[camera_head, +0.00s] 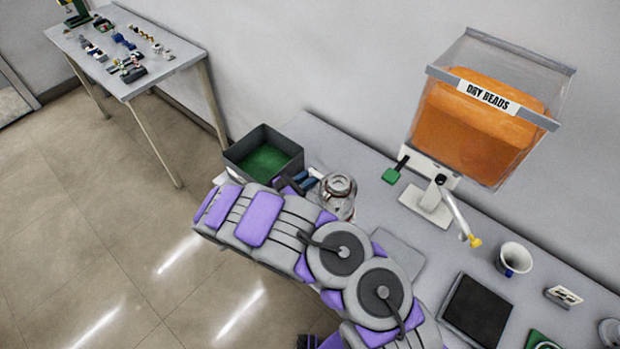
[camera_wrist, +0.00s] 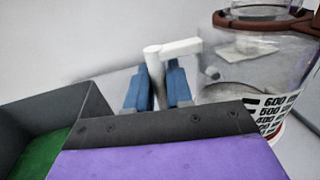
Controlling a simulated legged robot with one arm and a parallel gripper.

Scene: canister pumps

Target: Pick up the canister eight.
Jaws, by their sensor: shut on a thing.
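A clear canister (camera_head: 337,198) stands at the left end of the long bench in the head view, by my gripper (camera_head: 303,182). In the wrist view the clear canister (camera_wrist: 255,70) fills the right side, with a brown-red rim and a black printed scale. Its white handle (camera_wrist: 178,47) reaches left, down between the blue fingers of my gripper (camera_wrist: 158,88), which is shut on it. The canister looks upright. I cannot tell whether its base touches the bench, and I see no number eight on it.
A dark bin with a green floor (camera_head: 240,148) sits just left of my gripper. A dispenser of orange beads (camera_head: 480,120), labelled DRY BEADS, stands right. A white cup (camera_head: 514,258) and a black pad (camera_head: 476,311) lie further right. A side table (camera_head: 150,75) stands back left.

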